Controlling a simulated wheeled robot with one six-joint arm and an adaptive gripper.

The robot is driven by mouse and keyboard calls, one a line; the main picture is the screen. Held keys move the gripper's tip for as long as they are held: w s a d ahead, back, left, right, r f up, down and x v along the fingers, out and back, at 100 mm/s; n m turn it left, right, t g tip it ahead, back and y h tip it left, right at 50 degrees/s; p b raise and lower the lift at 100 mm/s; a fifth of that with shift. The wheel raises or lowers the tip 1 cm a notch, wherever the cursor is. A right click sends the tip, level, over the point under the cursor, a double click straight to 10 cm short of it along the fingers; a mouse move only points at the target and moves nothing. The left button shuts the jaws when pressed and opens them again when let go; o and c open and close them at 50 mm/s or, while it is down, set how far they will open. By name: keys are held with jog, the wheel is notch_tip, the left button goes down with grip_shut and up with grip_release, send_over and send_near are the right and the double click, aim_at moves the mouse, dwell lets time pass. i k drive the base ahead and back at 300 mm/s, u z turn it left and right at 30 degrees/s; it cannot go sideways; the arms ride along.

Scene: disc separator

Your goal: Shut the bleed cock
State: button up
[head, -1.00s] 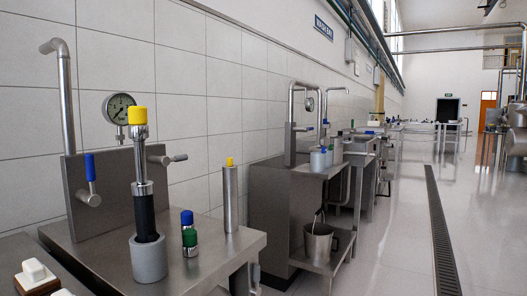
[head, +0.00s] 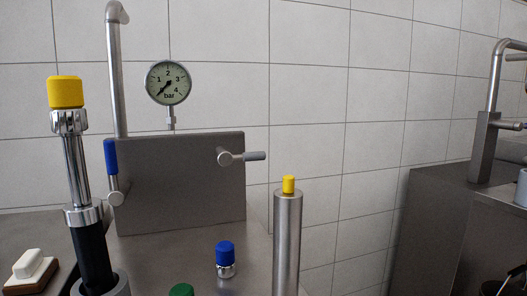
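A grey steel panel (head: 182,205) stands upright at the back of the steel bench and carries two small levers. The left one has a blue handle (head: 111,157) pointing straight up from its round steel body. The right one has a grey handle (head: 255,156) lying level and pointing right. No label shows which of them is the bleed cock. A round pressure gauge (head: 168,83) stands above the panel, its needle at the low end, lower left. A bent steel pipe (head: 115,75) rises behind the panel. My gripper is not in view.
A tall chrome and black fitting with a yellow cap (head: 65,92) stands front left. A steel cylinder with a yellow top (head: 288,240) stands front right. A blue-capped fitting (head: 225,258) and a green cap (head: 181,290) are between them. A white block (head: 30,263) lies far left.

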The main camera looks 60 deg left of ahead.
aim_at(225, 159)
jog(key=u, duration=0.75)
jog(key=i, duration=0.9)
jog(key=u, duration=1)
jog(key=i, duration=0.2)
jog(key=u, duration=0.25)
